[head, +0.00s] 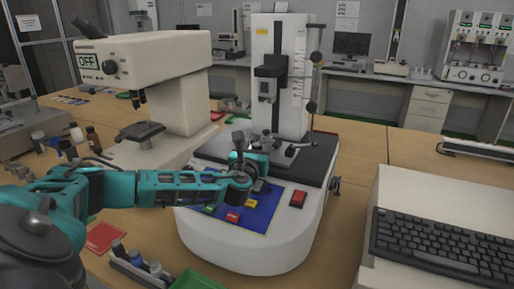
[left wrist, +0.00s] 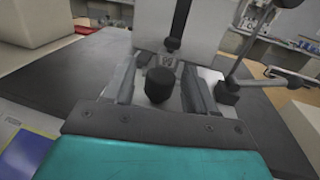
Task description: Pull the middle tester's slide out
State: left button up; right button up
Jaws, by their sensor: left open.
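The middle tester (head: 250,245) is white with a rounded front, a dark top plate and a tall white column. Its slide (head: 290,152) appears as a small metal stage low in front of the column, partly hidden by my left gripper (head: 257,152). In the left wrist view a black round knob (left wrist: 159,84) stands between the two fingers of my left gripper (left wrist: 160,82). The fingers are open, one on each side of the knob, with gaps visible. I cannot tell whether the knob belongs to the slide. My right gripper is not in view.
A cream tester (head: 150,55) marked OFF stands at the left. A beige machine with a black keyboard (head: 440,250) is at the right. A blue panel with coloured buttons (head: 255,212) and a red button (head: 298,199) lie close to my left gripper.

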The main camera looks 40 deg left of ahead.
pick_arm(q)
jog(key=shift+w+a, duration=0.15)
jog(key=shift+w, duration=0.1)
jog(key=shift+c, duration=0.2)
grip_shut()
dwell(0.3)
